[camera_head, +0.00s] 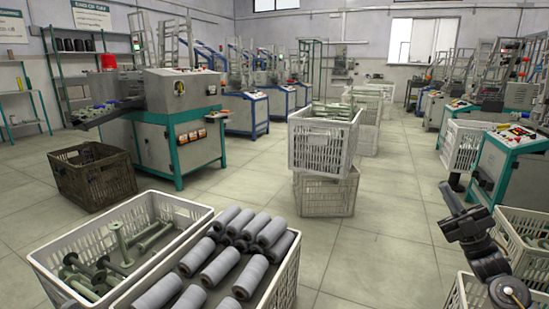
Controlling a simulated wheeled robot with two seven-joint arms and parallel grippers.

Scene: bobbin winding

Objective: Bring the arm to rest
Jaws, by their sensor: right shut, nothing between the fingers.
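My right arm (490,262) comes in at the bottom right of the head view. Its dark gripper (462,197) points up and away over the floor, and its fingers are shut with nothing held. It is in front of a white crate and the machines on the right. It appears apart from them, though the exact gap cannot be told. My left gripper is not in view.
Near crates hold green bobbins (115,245) and grey wound bobbins (235,250). A dark crate (85,180) stands left by a green-grey machine (160,125). White stacked crates (325,145) stand mid-room. The tiled floor (385,225) between them and my right arm is clear.

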